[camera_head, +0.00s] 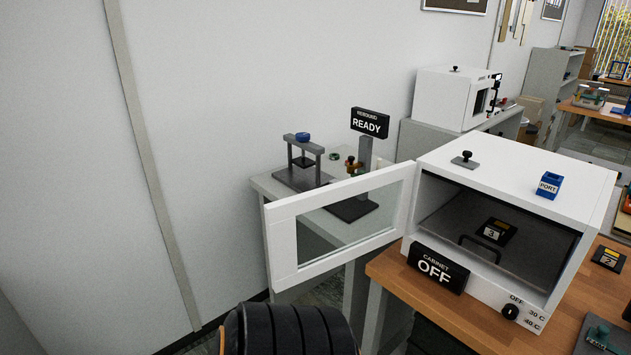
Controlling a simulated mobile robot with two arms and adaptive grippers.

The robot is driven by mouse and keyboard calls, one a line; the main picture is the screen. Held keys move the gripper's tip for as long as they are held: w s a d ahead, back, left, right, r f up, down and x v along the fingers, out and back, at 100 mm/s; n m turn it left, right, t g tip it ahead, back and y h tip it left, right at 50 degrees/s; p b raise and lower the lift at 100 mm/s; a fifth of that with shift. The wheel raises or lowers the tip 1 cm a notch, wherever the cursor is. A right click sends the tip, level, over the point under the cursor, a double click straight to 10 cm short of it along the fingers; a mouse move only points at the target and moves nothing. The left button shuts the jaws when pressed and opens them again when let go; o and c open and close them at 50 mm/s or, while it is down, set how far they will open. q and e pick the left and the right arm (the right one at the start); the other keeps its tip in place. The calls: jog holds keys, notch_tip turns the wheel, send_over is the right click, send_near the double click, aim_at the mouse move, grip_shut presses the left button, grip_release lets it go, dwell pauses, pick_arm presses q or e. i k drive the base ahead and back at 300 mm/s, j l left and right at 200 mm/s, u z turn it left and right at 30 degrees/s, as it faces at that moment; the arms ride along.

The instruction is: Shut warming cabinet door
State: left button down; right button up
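The warming cabinet (515,170) is a white box on a wooden bench at the right. Its door (283,246), a white frame with a glass pane, stands wide open, swung out to the left from the cabinet's left side. Inside the open cabinet lies a black block marked 3 (496,232), with a dark handle in front of it. A black sign (437,269) below the opening reads CABINET OFF. The dial (510,312) on the front is near the OFF mark. Neither of my grippers shows; only a black ribbed part, seemingly of my arm, rises at the bottom edge.
Behind the door, a grey table (268,184) holds a small press (302,165) and a READY sign (370,123). A second white cabinet (448,98) stands farther back. A blue PORT holder (548,185) sits on the cabinet top. The wall is bare at left.

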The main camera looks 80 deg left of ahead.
aim_at(280, 220)
jog(key=k+j, duration=0.1)
jog(key=j, duration=1)
jog(key=k+j, duration=0.15)
jog(key=j, duration=0.4)
jog(key=k+j, duration=0.1)
jog(key=j, duration=1)
jog(key=k+j, duration=0.15)
jog(key=j, duration=0.45)
